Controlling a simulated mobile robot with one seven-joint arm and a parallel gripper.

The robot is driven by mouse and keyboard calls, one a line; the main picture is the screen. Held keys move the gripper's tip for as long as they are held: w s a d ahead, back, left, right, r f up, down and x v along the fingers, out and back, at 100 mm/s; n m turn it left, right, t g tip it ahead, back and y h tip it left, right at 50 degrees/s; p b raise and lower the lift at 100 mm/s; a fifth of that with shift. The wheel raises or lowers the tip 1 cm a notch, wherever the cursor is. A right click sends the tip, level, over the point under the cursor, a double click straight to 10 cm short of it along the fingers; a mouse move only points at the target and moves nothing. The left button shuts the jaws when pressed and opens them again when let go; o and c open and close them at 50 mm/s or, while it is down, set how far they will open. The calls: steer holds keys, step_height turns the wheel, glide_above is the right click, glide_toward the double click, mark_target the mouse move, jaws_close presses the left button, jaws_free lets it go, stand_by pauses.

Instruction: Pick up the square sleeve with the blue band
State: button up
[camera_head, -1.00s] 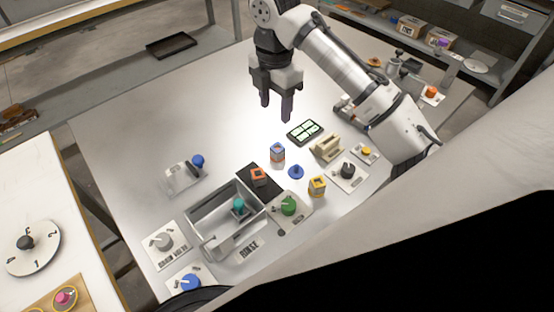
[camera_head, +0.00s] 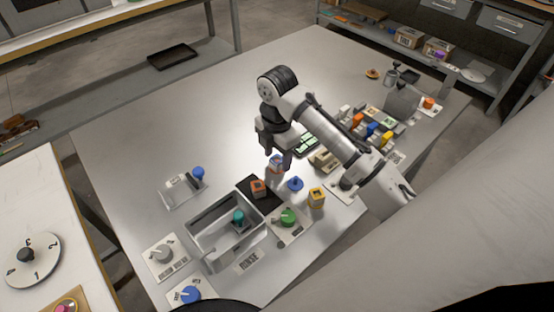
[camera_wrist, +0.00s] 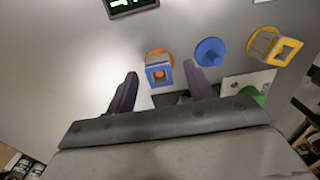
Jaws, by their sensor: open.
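The square sleeve with the blue band (camera_head: 274,166) stands on the grey table and is partly covered by my gripper (camera_head: 278,158) in the head view. In the wrist view the sleeve (camera_wrist: 159,76) is seen from above, with an orange round base at its far side and orange inside its opening. It appears to stand around an orange peg. My gripper (camera_wrist: 160,71) is open, with its fingertips to the left and right of the sleeve in this view. I cannot tell how far above it they are.
A blue disc with a peg (camera_head: 295,184) and a yellow-banded sleeve (camera_head: 317,198) stand close to the right. An orange sleeve (camera_head: 258,188) sits on a black mat. A metal basin (camera_head: 207,215) lies nearer. The table's far left is clear.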

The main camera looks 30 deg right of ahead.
steer(key=shift+f, duration=0.85)
steer(key=shift+c, duration=0.4)
steer(key=c, duration=0.9)
steer(key=shift+r, duration=0.1)
steer(key=shift+c, duration=0.2)
